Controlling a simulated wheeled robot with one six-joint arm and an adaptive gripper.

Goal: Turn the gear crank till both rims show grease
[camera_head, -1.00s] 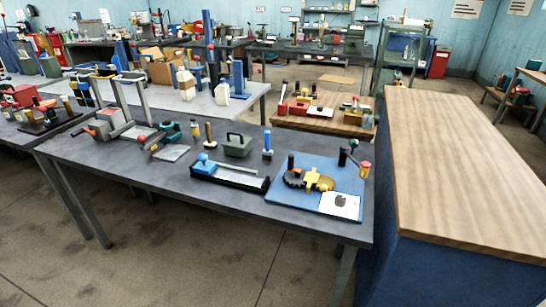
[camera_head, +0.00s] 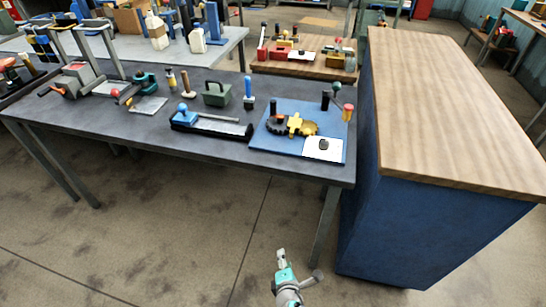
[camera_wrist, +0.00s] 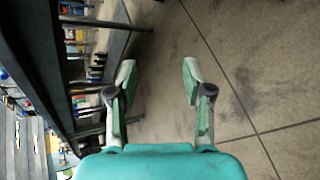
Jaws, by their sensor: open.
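In the head view a blue board (camera_head: 262,136) lies at the right end of the dark workbench. On it a dark gear (camera_head: 277,126) stands beside a yellow gear (camera_head: 308,127). A black upright handle (camera_head: 325,101) stands behind them; whether it is the crank I cannot tell. A white plate with a dark blot (camera_head: 332,153) lies at the board's front right. Grease on the rims is too small to make out. My gripper (camera_wrist: 158,78) is open and empty in the wrist view, above the floor. In the head view my arm's end shows low, in front of the bench.
A red-and-yellow pot (camera_head: 347,113) stands at the board's right edge. A blue-knobbed slide tool (camera_head: 212,126) lies left of the board. A blue cabinet with a wooden top (camera_head: 450,110) stands close on the right. The floor (camera_head: 170,240) before the bench is clear.

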